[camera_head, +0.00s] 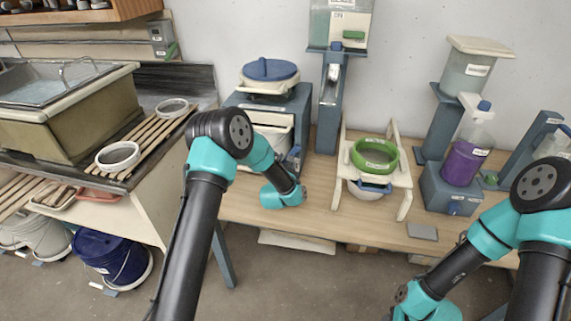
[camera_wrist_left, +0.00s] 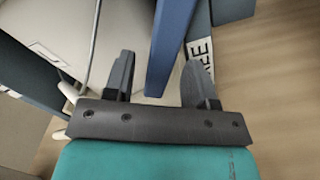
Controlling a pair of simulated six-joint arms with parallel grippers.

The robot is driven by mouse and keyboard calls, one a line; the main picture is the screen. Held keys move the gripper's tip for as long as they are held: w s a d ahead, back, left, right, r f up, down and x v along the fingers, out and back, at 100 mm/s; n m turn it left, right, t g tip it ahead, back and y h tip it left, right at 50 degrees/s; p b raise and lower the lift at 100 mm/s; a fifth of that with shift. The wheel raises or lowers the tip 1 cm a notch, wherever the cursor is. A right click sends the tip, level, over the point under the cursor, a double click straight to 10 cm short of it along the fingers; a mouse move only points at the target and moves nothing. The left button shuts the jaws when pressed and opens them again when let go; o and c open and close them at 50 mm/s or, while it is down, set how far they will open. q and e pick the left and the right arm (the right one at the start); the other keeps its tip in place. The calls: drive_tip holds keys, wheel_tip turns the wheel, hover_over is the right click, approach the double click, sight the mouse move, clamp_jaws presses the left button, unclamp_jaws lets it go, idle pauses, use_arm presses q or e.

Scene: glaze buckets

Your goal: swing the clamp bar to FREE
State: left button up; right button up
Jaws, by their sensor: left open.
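The clamp bar (camera_wrist_left: 173,45) is a dark blue bar in the left wrist view, coming down between the fingers of my left gripper (camera_wrist_left: 158,78). The gripper is open, with a finger on either side of the bar and a visible gap to each. A white label (camera_wrist_left: 204,52), its last letters reading "EE", lies beside the bar, partly hidden by the right finger. In the head view the bar is at the right side of the blue stand (camera_head: 293,158), just beyond my left wrist, which hides the fingertips. My right arm shows at lower right; its gripper is not clearly visible.
Bench top (camera_head: 320,205) in front of the stand is clear.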

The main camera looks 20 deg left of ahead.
use_arm(q)
drive_tip(key=shift+c, duration=0.4)
clamp_jaws()
drive_tip(key=shift+d, duration=0.15)
